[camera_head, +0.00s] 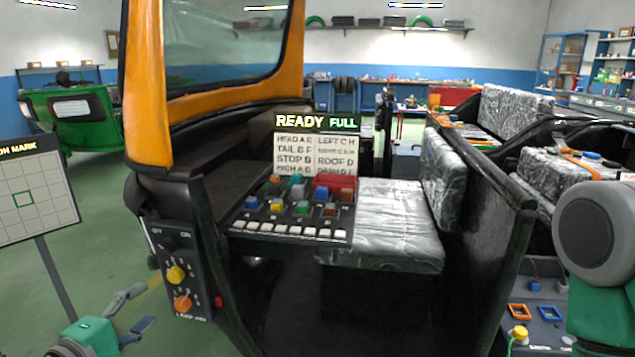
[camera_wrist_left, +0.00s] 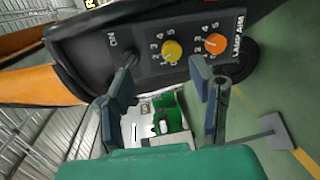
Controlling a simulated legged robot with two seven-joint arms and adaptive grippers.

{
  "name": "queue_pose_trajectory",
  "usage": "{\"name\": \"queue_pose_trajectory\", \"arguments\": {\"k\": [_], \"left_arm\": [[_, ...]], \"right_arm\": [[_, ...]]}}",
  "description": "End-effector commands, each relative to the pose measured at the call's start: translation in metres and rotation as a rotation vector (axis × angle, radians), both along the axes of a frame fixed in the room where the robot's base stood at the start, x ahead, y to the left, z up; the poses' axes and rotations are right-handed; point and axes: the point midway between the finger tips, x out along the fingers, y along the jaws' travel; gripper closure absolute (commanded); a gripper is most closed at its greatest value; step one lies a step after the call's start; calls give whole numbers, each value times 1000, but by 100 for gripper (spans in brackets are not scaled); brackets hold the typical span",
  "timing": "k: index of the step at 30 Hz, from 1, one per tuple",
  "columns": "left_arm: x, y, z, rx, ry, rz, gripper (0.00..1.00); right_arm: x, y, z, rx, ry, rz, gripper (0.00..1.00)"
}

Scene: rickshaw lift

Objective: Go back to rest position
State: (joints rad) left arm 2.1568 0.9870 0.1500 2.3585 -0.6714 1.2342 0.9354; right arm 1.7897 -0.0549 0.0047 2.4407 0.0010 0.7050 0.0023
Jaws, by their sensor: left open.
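My left gripper (camera_head: 140,309) is open and empty at the lower left of the head view. It is just left of a black lamp control panel (camera_head: 183,262) on the front of the rickshaw (camera_head: 205,208). The panel has a switch at the top, a yellow knob (camera_head: 176,274) and an orange knob (camera_head: 183,302). In the left wrist view, the open fingers (camera_wrist_left: 162,82) stand apart in front of the panel (camera_wrist_left: 140,60), with nothing between them. The knobs there are above the right finger. My right gripper is out of view; only part of my right arm shows at the right edge.
A fuse board (camera_head: 290,232) with a label sign reading READY FULL sits by the silver seat (camera_head: 385,225). A grid board (camera_head: 35,195) on a post stands at the left. Trays with colored parts (camera_head: 530,312) lie at the lower right.

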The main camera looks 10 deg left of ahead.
Motion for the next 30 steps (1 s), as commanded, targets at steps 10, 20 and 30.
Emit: {"name": "queue_pose_trajectory", "arguments": {"k": [10, 20, 30], "left_arm": [[-113, -86, -165, 713, 553, -560, 50], [-246, -83, -235, 1201, 855, -1122, 50], [-268, -78, -240, 1275, 896, -1229, 50]], "right_arm": [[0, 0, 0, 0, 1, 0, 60], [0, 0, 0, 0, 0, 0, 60], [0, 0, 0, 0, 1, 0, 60]]}}
